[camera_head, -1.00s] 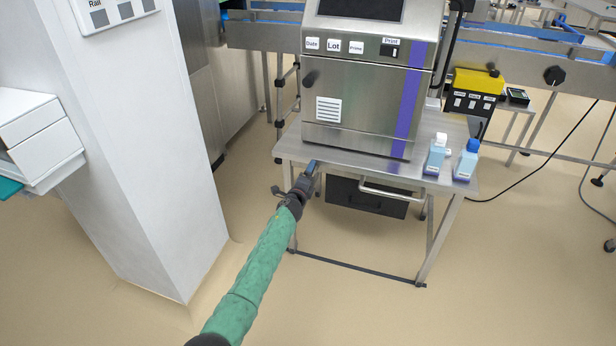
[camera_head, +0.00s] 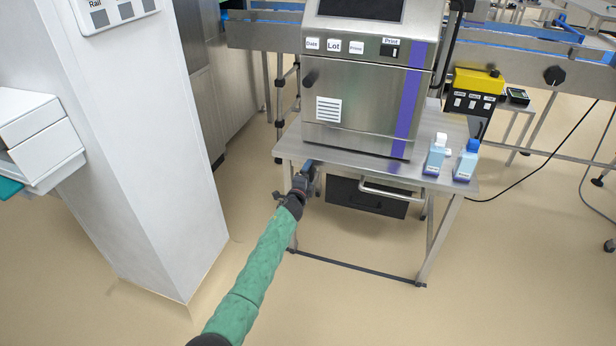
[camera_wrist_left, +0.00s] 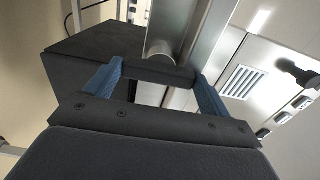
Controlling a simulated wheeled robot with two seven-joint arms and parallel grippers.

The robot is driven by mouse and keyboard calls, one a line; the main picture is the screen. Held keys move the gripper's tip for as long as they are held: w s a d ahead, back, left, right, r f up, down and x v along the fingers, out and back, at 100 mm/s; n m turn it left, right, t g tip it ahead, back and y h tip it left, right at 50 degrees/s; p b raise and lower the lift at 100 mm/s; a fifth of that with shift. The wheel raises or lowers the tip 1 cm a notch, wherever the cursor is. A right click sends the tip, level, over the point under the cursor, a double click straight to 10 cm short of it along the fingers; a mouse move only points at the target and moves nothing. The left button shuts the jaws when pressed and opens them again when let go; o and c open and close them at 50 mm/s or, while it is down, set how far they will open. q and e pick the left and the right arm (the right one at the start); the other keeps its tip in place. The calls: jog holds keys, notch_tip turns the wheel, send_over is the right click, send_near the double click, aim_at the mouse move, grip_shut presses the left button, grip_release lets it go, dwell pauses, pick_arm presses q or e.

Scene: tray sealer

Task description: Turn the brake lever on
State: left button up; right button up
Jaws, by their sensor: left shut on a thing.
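My left gripper (camera_head: 309,170) is at the front left part of the steel table, just below its front edge. In the left wrist view its two blue fingers (camera_wrist_left: 158,73) stand apart, one on each side of a dark bar. This bar, seemingly the brake lever (camera_wrist_left: 160,69), spans between the fingers and joins a round silver pivot (camera_wrist_left: 158,49) on a steel post. The gripper is shut on it. In the head view the lever is mostly hidden by the gripper. My right gripper is not in view.
The steel table (camera_head: 345,157) carries a coding machine (camera_head: 365,85) and two bottles (camera_head: 436,155) (camera_head: 466,160). A black drawer box (camera_head: 368,197) hangs below, with a silver handle (camera_head: 393,191) in front. A white pillar (camera_head: 140,150) stands left. The floor in front is clear.

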pick_arm(q)
jog(key=o, duration=0.9)
jog(key=shift+a, duration=0.1)
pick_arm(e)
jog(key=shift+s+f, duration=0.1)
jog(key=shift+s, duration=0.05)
pick_arm(q)
jog(key=v, duration=0.7)
jog(key=shift+s+p, duration=0.35)
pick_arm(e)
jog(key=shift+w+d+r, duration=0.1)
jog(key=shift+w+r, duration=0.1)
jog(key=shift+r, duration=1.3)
pick_arm(q)
jog(key=shift+a, duration=0.1)
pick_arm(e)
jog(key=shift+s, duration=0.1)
